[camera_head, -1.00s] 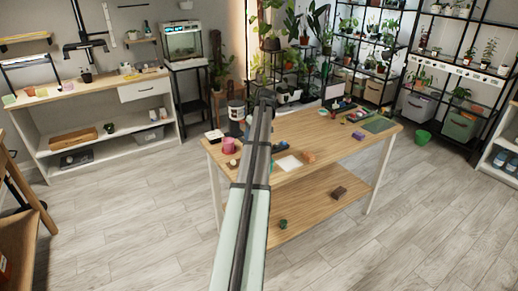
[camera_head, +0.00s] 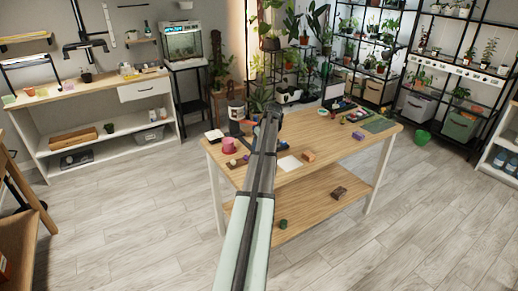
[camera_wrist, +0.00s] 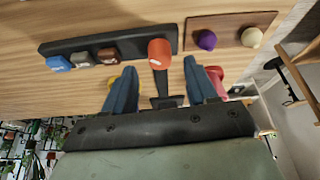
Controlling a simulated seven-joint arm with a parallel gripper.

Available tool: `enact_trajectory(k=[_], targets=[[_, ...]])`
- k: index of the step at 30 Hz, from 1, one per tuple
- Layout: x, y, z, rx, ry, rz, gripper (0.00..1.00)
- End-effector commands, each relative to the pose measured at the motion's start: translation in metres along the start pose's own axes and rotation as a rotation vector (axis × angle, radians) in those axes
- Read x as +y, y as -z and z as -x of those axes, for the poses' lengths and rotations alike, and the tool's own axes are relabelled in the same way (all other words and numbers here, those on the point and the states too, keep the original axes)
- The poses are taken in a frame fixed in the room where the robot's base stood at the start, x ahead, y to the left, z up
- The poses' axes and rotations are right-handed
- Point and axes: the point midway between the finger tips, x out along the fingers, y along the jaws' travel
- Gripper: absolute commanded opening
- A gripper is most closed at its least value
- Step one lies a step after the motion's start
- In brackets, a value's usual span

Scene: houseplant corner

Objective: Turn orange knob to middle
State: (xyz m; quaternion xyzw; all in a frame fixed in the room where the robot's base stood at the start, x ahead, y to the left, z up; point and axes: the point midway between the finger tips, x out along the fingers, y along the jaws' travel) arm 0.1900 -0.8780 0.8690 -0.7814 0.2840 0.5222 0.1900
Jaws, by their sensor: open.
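The orange knob (camera_wrist: 159,50) shows in the wrist view at the right end of a dark strip (camera_wrist: 83,46). The strip also carries blue (camera_wrist: 58,63), grey (camera_wrist: 82,59) and reddish-brown (camera_wrist: 108,55) pieces. My gripper (camera_wrist: 160,68) is open, with one blue finger on each side of the knob's line. Both fingertips appear apart from the knob, but the distance in depth is hard to tell. In the head view my arm reaches over the wooden table (camera_head: 340,160) and hides the knob.
A brown board with a purple knob (camera_wrist: 207,40) and a cream knob (camera_wrist: 251,37) lies to the right in the wrist view.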

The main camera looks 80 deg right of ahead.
Motion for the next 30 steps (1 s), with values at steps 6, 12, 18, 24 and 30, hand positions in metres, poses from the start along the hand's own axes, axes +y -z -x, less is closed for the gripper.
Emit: enact_trajectory(k=[6,12,18,24,30], targets=[[0.0,0.001,-0.027,-0.001,0.0,0.0,0.57],[0.0,0.0,-0.036,0.0,-0.001,0.0,0.57],[0.0,0.0,-0.037,0.001,-0.001,0.0,0.57],[0.0,0.0,-0.037,0.0,0.0,0.0,0.47],[0.0,0.0,-0.036,0.0,0.0,0.0,0.27]])
